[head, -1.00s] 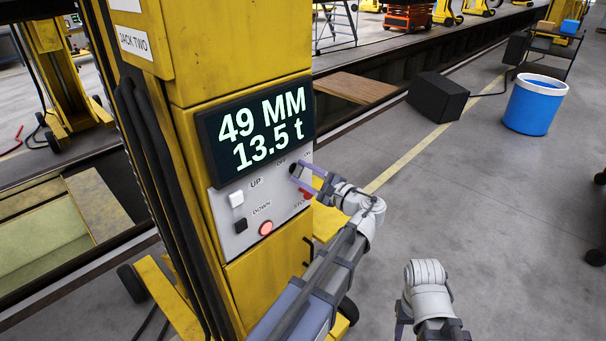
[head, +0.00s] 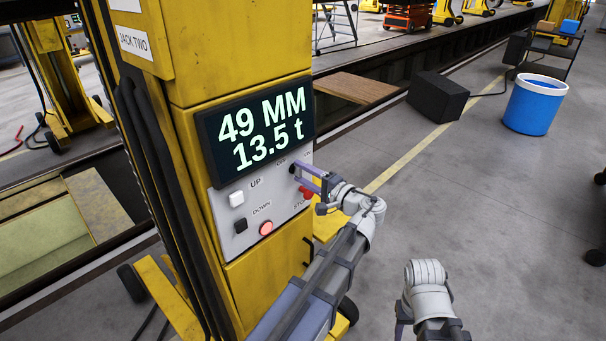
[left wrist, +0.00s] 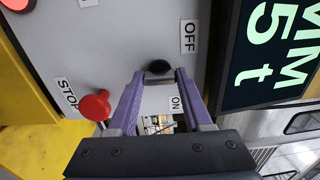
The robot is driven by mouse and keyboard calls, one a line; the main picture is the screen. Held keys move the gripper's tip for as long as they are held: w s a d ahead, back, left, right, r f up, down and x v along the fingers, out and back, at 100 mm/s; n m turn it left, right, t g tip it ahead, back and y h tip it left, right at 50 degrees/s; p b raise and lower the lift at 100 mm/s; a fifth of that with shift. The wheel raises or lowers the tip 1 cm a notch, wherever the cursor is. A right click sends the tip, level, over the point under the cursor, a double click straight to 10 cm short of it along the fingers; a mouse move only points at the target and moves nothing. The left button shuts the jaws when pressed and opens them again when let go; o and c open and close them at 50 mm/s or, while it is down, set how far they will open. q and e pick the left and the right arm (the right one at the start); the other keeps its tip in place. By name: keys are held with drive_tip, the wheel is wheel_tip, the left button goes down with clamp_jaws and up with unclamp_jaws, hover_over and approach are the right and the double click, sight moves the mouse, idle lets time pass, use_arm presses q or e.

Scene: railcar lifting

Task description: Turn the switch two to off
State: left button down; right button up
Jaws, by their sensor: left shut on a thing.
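The yellow jack column marked JACK TWO (head: 133,42) carries a grey control panel (head: 222,205) under a display reading 49 MM and 13.5 t. The switch, a dark knob (left wrist: 159,67), sits on the panel between the OFF label (left wrist: 189,37) and the ON label (left wrist: 176,103). My left gripper (head: 298,174) is at the panel's right side, its purple fingers shut on the switch knob. In the left wrist view its fingertips (left wrist: 160,78) meet at the knob and hide part of it. My right arm shows at the bottom, but its gripper is out of view.
A red STOP button (left wrist: 96,106) lies close beside my left fingers. The panel also has a white UP button (head: 237,199), a black DOWN button (head: 240,226) and a red lamp (head: 266,228). A blue bin (head: 535,108) and black box (head: 438,97) stand on the floor behind.

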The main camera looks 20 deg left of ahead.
idle(0.5)
use_arm(q)
drive_tip(key=shift+c, duration=1.6)
unclamp_jaws()
drive_tip(key=v, duration=0.7)
drive_tip(key=shift+s+d, duration=0.15)
drive_tip(key=shift+d, duration=0.25)
drive_tip(key=s+f+n+g+h, duration=0.1)
drive_tip(key=s+f+g+h, duration=0.1)
drive_tip(key=s+f+h, duration=0.55)
drive_tip(key=s+f+n+g+h, duration=0.2)
drive_tip(key=f+g+h, duration=0.15)
drive_tip(key=f, duration=0.75)
drive_tip(key=s+d+f+m+h, duration=0.1)
drive_tip(key=s+d, duration=0.3)
drive_tip(key=d, duration=0.4)
drive_tip(key=s+d+f+m+h, duration=0.2)
drive_tip(key=s+d, duration=0.3)
drive_tip(key=d, duration=0.4)
drive_tip(key=shift+d+f+h, duration=0.2)
drive_tip(key=shift+h, duration=0.7)
